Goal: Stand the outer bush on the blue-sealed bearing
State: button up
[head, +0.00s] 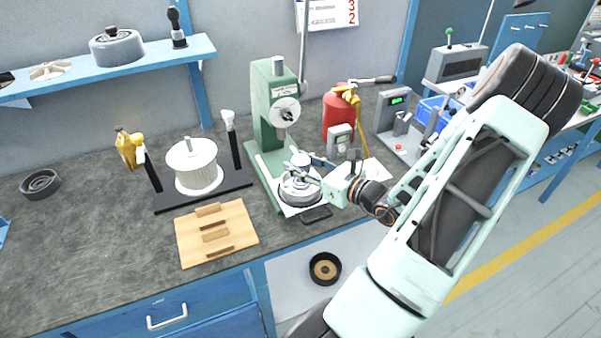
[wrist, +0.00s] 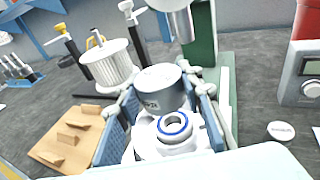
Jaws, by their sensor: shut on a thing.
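The outer bush (wrist: 160,90) is a short grey metal cylinder with markings on its side. In the wrist view my gripper (wrist: 165,103) is shut on it, with one blue-padded finger on each side. The blue-sealed bearing (wrist: 174,125), a ring with a blue band around its bore, sits on a pale round part (wrist: 148,140) below the bush in the picture. The bush looks apart from the bearing, but the exact gap cannot be told. In the head view my gripper (head: 308,172) is over the round part in front of the green press, and the arm's end hides most detail there.
The green press (head: 270,110) stands just behind. A red container (head: 339,122) and a grey meter (head: 341,138) stand to the right.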

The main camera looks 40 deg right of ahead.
jog(key=shift+f, duration=1.55)
jog(key=shift+f+b, duration=0.45)
jog(key=o, duration=1.4)
jog(key=shift+c, duration=0.2)
jog(key=shift+s+r+p, duration=0.1)
jog(key=shift+r+p, duration=0.35)
jog(key=shift+r, duration=0.2)
jog(key=v, duration=1.1)
jog(key=shift+s+f+b, duration=0.15)
jog(key=shift+s+b, duration=0.15)
jog(key=shift+s, duration=0.1)
